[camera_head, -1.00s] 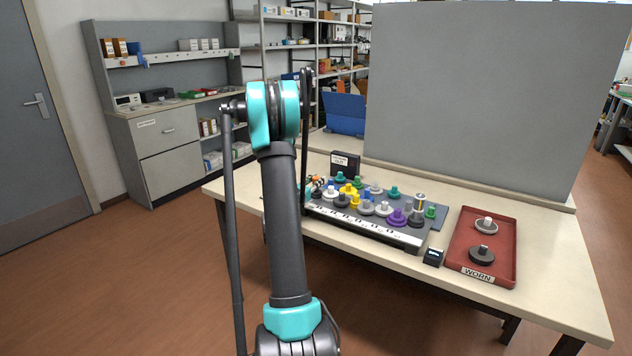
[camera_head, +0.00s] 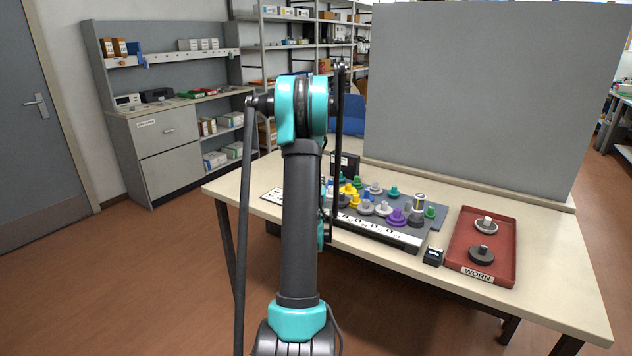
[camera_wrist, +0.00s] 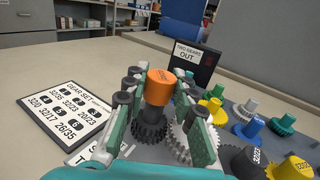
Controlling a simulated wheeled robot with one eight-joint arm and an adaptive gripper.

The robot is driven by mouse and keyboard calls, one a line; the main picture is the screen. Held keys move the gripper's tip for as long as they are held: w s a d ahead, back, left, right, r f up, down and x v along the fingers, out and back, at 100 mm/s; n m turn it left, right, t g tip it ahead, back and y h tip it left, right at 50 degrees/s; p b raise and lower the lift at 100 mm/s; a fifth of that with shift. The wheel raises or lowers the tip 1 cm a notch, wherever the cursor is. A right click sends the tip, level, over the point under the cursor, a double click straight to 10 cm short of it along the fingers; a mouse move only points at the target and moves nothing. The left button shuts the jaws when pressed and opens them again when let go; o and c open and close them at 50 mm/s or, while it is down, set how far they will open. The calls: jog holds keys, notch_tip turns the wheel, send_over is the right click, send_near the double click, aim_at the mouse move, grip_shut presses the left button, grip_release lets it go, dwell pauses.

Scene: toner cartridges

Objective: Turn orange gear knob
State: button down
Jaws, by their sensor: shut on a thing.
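The orange gear knob (camera_wrist: 162,86) is upright between my gripper's two fingers in the wrist view, with a dark toothed gear (camera_wrist: 150,130) beneath it. My gripper (camera_wrist: 160,100) is shut on the orange knob, with a green-padded finger on each side. A light grey gear (camera_wrist: 180,140) sits right beside the dark one. In the head view my arm hides the orange knob and the gripper. The grey gear board (camera_head: 437,212) carries several coloured gears.
Yellow (camera_wrist: 213,108), blue (camera_wrist: 252,128) and green (camera_wrist: 284,120) knobs crowd the right side. A sign reading "TWO GEARS OUT" (camera_wrist: 187,55) stands behind. A "GEAR SET" card (camera_wrist: 65,112) lies left. A red "WORN" tray (camera_head: 508,240) holds two gears.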

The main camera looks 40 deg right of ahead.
jog(key=c, duration=1.2)
grip_release()
jog(key=shift+r, duration=5.05)
